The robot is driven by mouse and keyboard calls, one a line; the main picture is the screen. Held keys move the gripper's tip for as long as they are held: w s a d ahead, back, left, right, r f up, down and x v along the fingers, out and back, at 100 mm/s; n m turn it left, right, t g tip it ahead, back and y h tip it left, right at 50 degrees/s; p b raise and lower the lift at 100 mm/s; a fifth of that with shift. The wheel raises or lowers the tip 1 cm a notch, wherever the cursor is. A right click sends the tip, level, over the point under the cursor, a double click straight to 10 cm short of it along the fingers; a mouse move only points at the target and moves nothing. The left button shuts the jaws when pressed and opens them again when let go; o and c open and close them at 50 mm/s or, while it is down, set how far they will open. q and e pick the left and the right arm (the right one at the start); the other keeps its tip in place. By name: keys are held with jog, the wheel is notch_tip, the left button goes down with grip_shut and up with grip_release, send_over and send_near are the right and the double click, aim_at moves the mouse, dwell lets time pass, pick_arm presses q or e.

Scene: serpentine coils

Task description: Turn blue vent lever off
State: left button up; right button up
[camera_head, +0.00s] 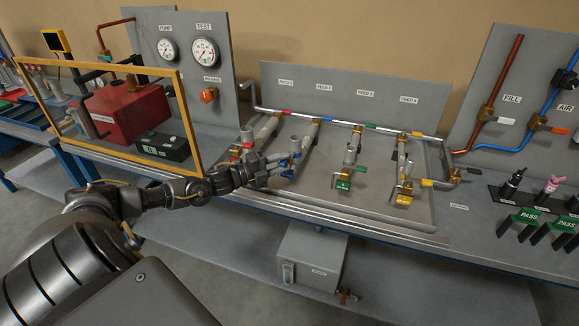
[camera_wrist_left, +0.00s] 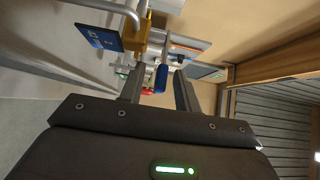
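The blue vent lever (camera_wrist_left: 161,78) shows in the left wrist view, just beyond and between the fingertips of my left gripper (camera_wrist_left: 158,82). The fingers are apart, and I cannot tell whether either one touches the lever. A blue tag (camera_wrist_left: 98,37) hangs beside a brass valve body (camera_wrist_left: 150,42) in that view. In the head view my left gripper (camera_head: 281,168) is at the second feed branch from the left, among small blue parts (camera_head: 292,157). It partly hides the valve there. My right gripper is in neither view.
A red-marked valve (camera_head: 248,146) stands close on the left. Branches with a green tag (camera_head: 343,186) and a yellow tag (camera_head: 404,200) stand to the right. A yellow-framed guard (camera_head: 186,125) stands left of the gripper. The front of the grey panel (camera_head: 310,196) is clear.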

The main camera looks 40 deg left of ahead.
pick_arm(q)
jog(key=shift+x, duration=1.35)
grip_shut()
